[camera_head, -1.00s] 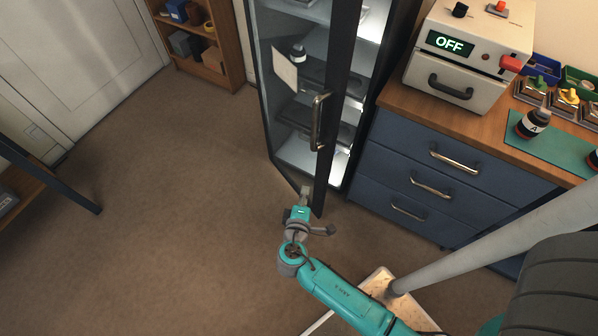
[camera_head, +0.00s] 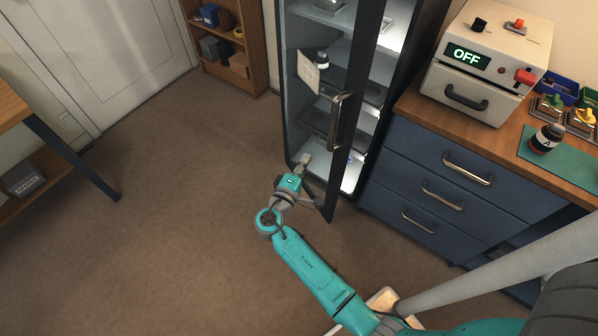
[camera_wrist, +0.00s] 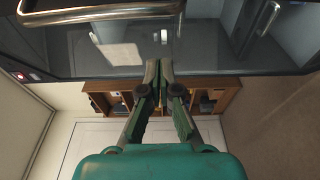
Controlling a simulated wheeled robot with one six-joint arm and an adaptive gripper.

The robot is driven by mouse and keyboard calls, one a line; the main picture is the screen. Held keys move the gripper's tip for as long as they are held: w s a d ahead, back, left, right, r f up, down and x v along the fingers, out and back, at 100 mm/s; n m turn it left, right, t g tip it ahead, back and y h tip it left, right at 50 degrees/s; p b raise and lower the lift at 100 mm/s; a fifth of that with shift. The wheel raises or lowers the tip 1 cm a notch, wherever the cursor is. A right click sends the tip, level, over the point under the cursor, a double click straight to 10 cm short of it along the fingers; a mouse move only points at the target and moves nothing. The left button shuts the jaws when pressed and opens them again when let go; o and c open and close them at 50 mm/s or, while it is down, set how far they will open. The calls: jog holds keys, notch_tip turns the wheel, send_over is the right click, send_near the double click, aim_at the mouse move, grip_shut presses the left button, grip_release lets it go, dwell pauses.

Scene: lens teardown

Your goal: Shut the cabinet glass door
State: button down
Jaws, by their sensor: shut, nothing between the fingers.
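The cabinet glass door (camera_head: 314,124) stands open in the head view, its dark lower corner swung out towards me. Its metal handle (camera_head: 338,118) is near the free edge; the handle also shows at the top left of the wrist view (camera_wrist: 100,12). My gripper (camera_head: 307,160) is shut and empty, low on the handle side of the door and left of the free edge. In the wrist view, my fingertips (camera_wrist: 159,66) overlap the glass near the door's dark lower edge. I cannot tell whether they touch it. The lit cabinet (camera_head: 402,40) stands behind the door.
A blue drawer unit (camera_head: 415,210) stands right of the cabinet, with a white oven-like device (camera_head: 480,70) on top reading OFF. A wooden shelf (camera_head: 255,75) stands at the back left. A table leg (camera_head: 75,158) is at the far left. The brown floor left of my arm is clear.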

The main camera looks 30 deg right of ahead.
aim_at(348, 145)
jog(key=d, duration=0.6)
jog(key=shift+w+d, duration=0.1)
jog(key=shift+d, duration=0.05)
jog(key=d+t, duration=0.1)
jog(key=d, duration=0.2)
jog(key=s+d+n+t+y, duration=0.1)
jog(key=d, duration=0.2)
jog(key=d+n+t+y, duration=0.1)
jog(key=d, duration=0.3)
jog(key=shift+s, duration=0.2)
jog(key=d, duration=0.9)
jog(key=shift+w+r+n, duration=0.15)
jog(key=shift+w+n, duration=0.15)
